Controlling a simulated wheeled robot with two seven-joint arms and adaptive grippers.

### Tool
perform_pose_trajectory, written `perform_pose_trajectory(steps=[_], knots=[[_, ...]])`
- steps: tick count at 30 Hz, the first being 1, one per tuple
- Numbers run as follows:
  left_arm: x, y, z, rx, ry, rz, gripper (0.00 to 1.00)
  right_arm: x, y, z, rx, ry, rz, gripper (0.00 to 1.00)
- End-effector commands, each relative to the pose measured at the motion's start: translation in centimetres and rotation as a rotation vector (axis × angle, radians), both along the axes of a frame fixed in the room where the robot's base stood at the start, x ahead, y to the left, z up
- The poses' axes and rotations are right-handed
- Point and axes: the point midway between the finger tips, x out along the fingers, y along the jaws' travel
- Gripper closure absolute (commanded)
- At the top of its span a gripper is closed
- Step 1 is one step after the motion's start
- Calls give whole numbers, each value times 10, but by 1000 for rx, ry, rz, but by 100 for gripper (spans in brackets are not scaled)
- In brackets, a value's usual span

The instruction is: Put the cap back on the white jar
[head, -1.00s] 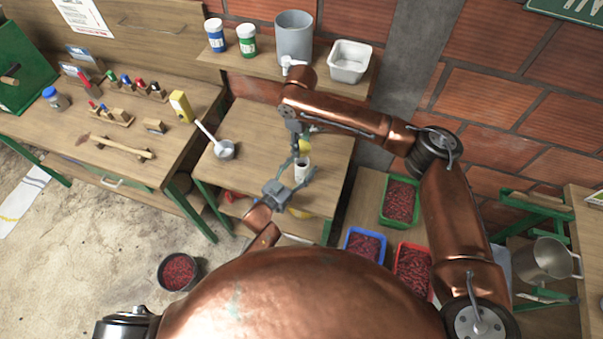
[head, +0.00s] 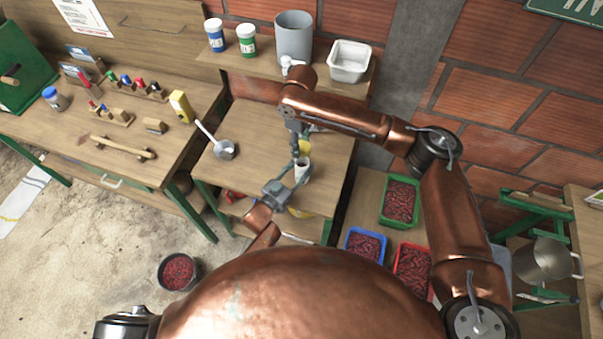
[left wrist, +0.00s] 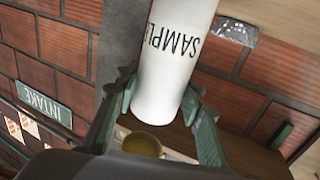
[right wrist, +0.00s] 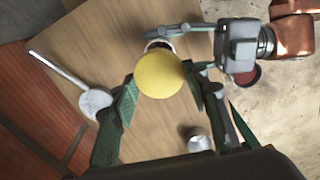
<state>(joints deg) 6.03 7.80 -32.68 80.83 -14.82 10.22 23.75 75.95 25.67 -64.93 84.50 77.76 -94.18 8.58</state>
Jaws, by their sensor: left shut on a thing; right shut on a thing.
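The white jar (head: 302,171) stands open-mouthed in my left gripper (head: 293,179), above the small wooden table. In the left wrist view the jar (left wrist: 171,65) carries the word SAMPLE and sits between both fingers. The yellow cap (head: 305,146) is in my right gripper (head: 301,152), just behind the jar in the head view. In the right wrist view the cap (right wrist: 160,75) is between the fingers and partly covers the jar's dark mouth (right wrist: 158,45). The cap appears apart from the jar; the exact gap cannot be told.
A shelf behind holds a grey container (head: 294,38), a white tub (head: 349,62) and two lidded jars. Trays of red beans (head: 401,201) stand to the right.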

Motion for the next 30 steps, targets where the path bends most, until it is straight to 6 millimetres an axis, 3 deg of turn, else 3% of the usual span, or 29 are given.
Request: perform_pose_trajectory(steps=[5,15,30], knots=[[0,0,0,1,1,0,100,-1,0,-7,-1,2,-1,67],[0,0,0,1,1,0,100,-1,-1,-50,-2,0,-1,67],[0,0,-1,1,1,0,100,-1,0,-50,-3,-1,0,67]])
